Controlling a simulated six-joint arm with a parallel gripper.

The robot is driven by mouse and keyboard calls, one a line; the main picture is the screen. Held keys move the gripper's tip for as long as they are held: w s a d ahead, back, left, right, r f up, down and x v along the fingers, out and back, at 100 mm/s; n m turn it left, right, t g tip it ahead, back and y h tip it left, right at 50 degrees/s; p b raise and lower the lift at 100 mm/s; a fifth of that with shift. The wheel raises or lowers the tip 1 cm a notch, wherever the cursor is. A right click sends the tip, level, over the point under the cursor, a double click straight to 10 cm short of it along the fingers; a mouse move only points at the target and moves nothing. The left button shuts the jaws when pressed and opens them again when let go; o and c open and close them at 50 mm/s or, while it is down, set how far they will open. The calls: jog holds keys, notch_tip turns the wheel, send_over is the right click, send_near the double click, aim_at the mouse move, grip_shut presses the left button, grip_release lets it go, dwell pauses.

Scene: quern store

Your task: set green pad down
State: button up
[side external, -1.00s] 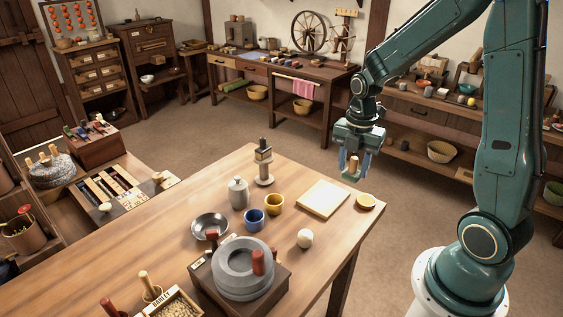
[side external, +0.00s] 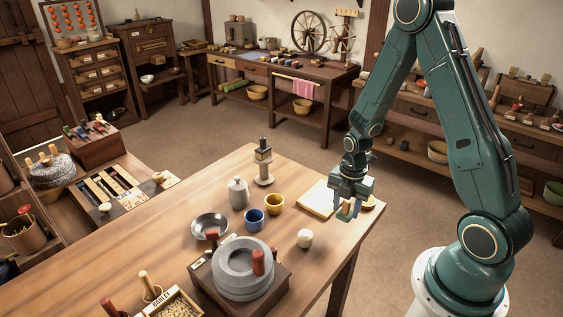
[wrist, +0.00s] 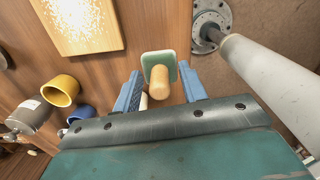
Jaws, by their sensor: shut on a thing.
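The green pad (wrist: 173,58) is a small square with a pale wooden handle, showing between my fingers in the wrist view. My gripper (wrist: 161,88) has blue fingers, shut on the pad by its handle. In the side view, my gripper (side external: 346,207) is over the right end of the wooden table (side external: 320,262), with the pad (side external: 343,215) low between the fingertips. The fingers partly hide the pad there. I cannot tell whether the pad touches the tabletop.
A pale board (side external: 316,199) lies just left of my gripper. A white ball (side external: 305,238), yellow cup (side external: 274,204), blue cup (side external: 254,218) and grey quern (side external: 243,272) stand further left. Table around the ball is clear.

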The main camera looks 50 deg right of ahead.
jog(key=shift+f, duration=1.05)
jog(key=shift+f, duration=0.1)
jog(key=shift+f, duration=1.8)
jog(key=shift+f, duration=0.1)
jog(key=o, duration=1)
jog(key=shift+c, duration=0.2)
jog(key=shift+r, duration=6.1)
